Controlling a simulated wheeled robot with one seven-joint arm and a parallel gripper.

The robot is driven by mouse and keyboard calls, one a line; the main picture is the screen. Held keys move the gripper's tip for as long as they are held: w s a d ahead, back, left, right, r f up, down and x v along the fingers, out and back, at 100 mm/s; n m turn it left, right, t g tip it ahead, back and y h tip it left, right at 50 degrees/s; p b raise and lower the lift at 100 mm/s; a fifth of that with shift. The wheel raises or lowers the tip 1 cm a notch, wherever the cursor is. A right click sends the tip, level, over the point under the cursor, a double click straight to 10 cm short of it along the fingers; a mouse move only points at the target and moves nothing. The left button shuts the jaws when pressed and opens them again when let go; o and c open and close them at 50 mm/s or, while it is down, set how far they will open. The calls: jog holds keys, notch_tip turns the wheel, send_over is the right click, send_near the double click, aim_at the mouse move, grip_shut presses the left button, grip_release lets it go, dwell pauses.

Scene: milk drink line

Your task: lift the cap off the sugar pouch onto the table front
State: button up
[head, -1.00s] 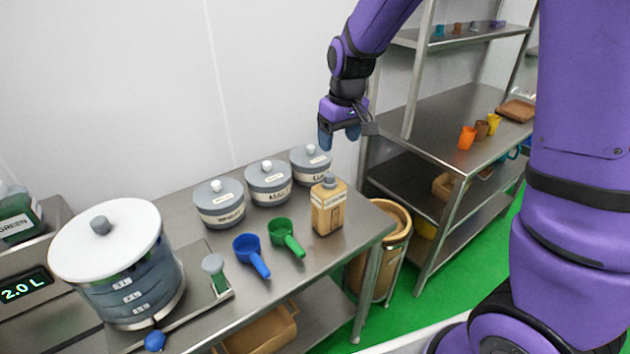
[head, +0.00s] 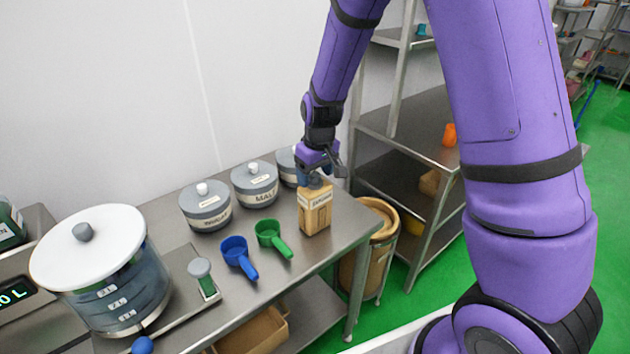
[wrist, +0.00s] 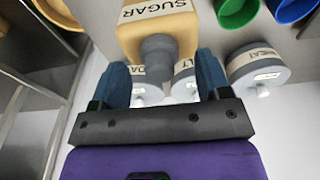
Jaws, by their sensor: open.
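The sugar pouch (head: 315,213) is a tan box-like pack standing upright near the right end of the steel table (head: 272,285). Its label reads SUGAR in the wrist view (wrist: 158,28). Its grey cap (head: 315,181) is on top; the cap also shows in the wrist view (wrist: 158,52). My gripper (head: 318,172) is at the top of the pouch. In the wrist view my gripper (wrist: 163,78) is open, with one blue finger on each side of the cap and a gap on both sides.
Three grey lidded jars (head: 205,206) stand behind and left of the pouch. A green scoop (head: 271,236) and a blue scoop (head: 238,254) lie to its left. A large white-lidded vessel (head: 95,265) stands further left. The table front below the pouch is clear.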

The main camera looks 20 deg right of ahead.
jog(key=shift+f, duration=0.5)
jog(key=c, duration=1.1)
jog(key=shift+c, duration=0.2)
jog(key=shift+r, duration=0.15)
